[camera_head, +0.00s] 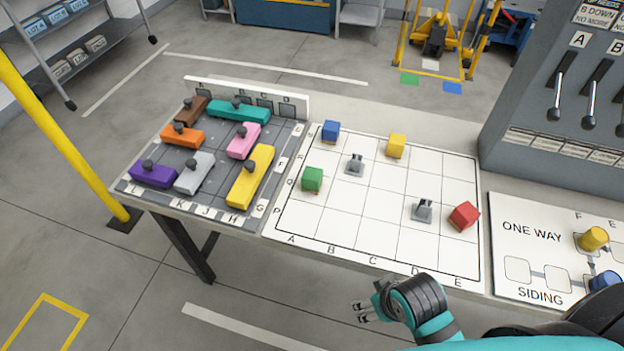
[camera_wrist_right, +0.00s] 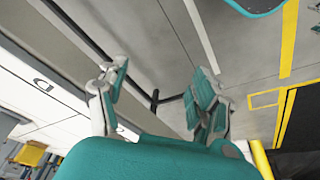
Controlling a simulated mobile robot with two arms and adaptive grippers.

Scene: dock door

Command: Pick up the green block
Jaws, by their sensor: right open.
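The green block (camera_head: 312,179) sits on the white grid board (camera_head: 330,228), in its left column, beside row letter Q. My right gripper (camera_head: 366,309) is in front of the table's near edge, below the board's letters C and D, and is well apart from the green block. In the right wrist view, its two fingers (camera_wrist_right: 158,100) are spread with nothing between them. The green block does not show in that view. My left gripper is not in view.
A blue block (camera_head: 330,131), a yellow block (camera_head: 396,146), a red block (camera_head: 464,215) and two grey pieces (camera_head: 355,164) (camera_head: 423,210) share the board. A sliding-block tray (camera_head: 268,201) stands left. A lever panel (camera_head: 540,110) stands right.

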